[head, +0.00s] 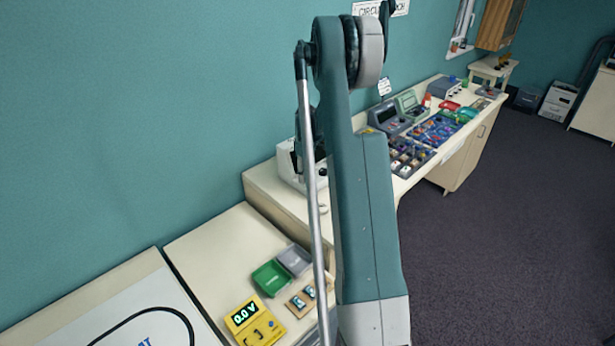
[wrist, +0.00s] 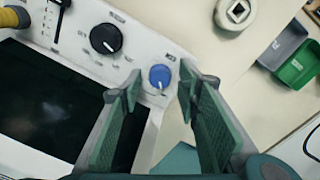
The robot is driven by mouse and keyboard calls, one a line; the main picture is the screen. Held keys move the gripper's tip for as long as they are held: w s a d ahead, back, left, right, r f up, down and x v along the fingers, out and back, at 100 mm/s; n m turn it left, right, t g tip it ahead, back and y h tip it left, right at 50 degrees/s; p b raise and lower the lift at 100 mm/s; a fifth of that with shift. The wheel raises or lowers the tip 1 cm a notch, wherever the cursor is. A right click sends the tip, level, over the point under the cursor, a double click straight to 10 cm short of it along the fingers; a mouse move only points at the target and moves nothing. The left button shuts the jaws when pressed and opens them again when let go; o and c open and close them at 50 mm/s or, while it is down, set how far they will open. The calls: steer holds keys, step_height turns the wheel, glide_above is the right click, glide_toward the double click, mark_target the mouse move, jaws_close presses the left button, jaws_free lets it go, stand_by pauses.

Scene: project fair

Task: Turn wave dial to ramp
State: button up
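A white instrument (wrist: 165,50) with a dark screen (wrist: 55,90) fills the left of the wrist view. Its panel has a black knob (wrist: 105,38) with a white pointer line and small marks around it, and a blue knob (wrist: 160,76). The labels are too small to read, so I cannot tell which knob is the wave dial or its setting. My gripper (wrist: 158,84) is open, its two green-padded fingers apart. The blue knob shows between the fingertips; contact cannot be made out. In the head view the white instrument (head: 286,164) is mostly hidden behind my arm.
Grey (wrist: 283,42) and green (wrist: 300,66) trays lie on the bench at right, with a pale round piece (wrist: 237,11) nearer the instrument. A yellow meter (head: 254,322) stands on the near bench. Several devices and trays crowd the far bench (head: 455,145).

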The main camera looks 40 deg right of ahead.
steer(key=shift+f, duration=0.4)
steer(key=c, duration=0.9)
